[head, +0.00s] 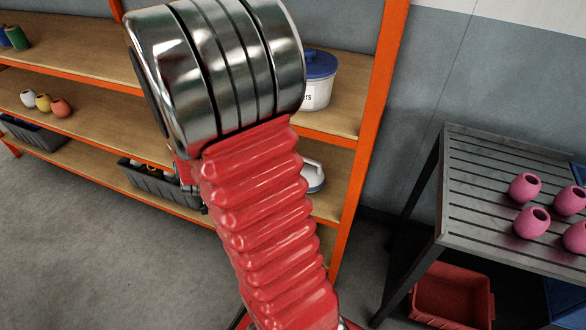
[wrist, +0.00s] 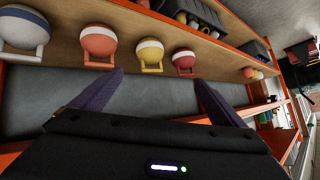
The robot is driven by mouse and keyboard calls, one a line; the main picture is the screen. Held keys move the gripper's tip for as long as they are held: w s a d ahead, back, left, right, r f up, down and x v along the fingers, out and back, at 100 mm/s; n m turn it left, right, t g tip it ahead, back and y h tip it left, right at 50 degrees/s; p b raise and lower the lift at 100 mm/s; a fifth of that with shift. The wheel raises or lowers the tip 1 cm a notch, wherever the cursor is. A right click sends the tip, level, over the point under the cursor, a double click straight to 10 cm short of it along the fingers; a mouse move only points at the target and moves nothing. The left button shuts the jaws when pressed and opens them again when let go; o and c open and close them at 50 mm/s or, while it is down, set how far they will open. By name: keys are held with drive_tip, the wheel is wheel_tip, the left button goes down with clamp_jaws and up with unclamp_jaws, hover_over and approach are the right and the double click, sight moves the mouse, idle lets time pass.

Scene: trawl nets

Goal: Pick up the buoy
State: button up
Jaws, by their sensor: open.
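In the head view my arm fills the middle; my gripper cannot be made out there.
In the head view, orange-framed shelving (head: 372,110) holds a white tub with a blue lid (head: 318,80), small floats (head: 43,102) and dark bins (head: 150,182). A slatted metal table (head: 470,200) with pink floats (head: 532,222) stands right, a red crate (head: 452,295) beneath it. Floor at left is clear.

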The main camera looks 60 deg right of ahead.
drive_tip(key=s+d+f+m+g+h, duration=0.35)
drive_tip(key=s+d+f, duration=0.45)
drive_tip(key=d, duration=0.3)
drive_tip(key=m+g+h, duration=0.2)
drive_tip(key=g+h, duration=0.2)
approach(310, 167)
drive_tip(key=r+v, duration=0.1)
drive_tip(key=v, duration=0.3)
drive_tip(key=shift+s+d+f+y, duration=0.15)
drive_tip(key=shift+s+d+y, duration=0.05)
drive_tip(key=shift+y, duration=0.05)
drive_tip(key=shift+x, duration=4.3)
drive_tip(key=shift+w, duration=0.1)
drive_tip(key=shift+x, duration=2.6)
drive_tip(key=shift+w, duration=0.1)
